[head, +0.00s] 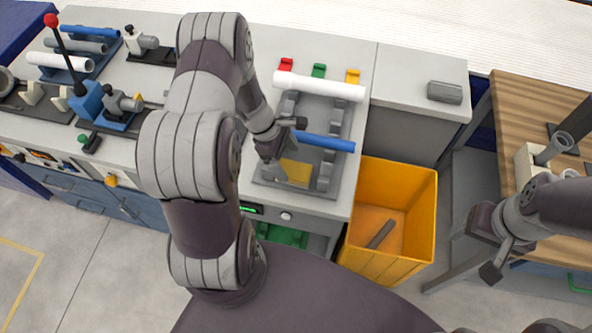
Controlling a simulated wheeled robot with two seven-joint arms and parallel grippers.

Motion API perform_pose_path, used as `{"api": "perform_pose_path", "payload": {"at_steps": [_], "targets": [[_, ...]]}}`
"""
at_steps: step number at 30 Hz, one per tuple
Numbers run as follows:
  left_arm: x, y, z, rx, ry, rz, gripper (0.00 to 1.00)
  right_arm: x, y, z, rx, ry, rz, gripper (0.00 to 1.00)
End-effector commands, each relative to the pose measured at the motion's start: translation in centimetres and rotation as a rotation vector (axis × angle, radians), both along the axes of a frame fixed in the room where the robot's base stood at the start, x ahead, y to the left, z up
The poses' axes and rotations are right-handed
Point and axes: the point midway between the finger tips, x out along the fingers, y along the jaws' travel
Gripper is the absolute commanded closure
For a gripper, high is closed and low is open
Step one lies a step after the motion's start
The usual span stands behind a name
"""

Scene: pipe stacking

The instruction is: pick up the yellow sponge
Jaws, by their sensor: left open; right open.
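A flat yellow piece, which looks like the yellow sponge (298,171), lies at the near end of the grey rack (338,190) on the middle counter. My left gripper (290,147) is open, just above and left of the sponge, with one finger close to its left edge. I cannot tell whether they touch. Part of the sponge is hidden by that finger. My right gripper (503,262) is open and empty, at the right in front of the wooden table, far from the sponge.
A blue pipe (325,142) and a white pipe (320,86) lie across the rack. A yellow bin (412,225) with a dark grey pipe (380,235) stands right of the counter.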

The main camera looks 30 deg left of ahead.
Motion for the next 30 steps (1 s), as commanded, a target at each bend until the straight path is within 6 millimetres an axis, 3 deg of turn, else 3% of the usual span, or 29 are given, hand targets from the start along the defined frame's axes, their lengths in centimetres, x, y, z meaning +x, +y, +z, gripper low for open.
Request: {"api": "perform_pose_path", "payload": {"at_steps": [10,27,28,30], "targets": [[0.1,-2.1,-4.9,0.001,0.0,-0.002,0.06,0.0,0.0,0.8,0.0,0.0,0.0,0.28],[0.2,-2.2,-5.5,0.002,-0.001,-0.003,0.06,0.0,0.0,0.4,0.0,0.0,0.0,0.28],[0.2,-2.1,-5.5,0.001,-0.001,-0.003,0.1,0.0,0.0,0.4,0.0,0.0,0.0,0.28],[0.2,-2.2,-5.4,0.002,-0.001,-0.003,0.32,0.0,0.0,0.5,0.0,0.0,0.0,0.28]]}}
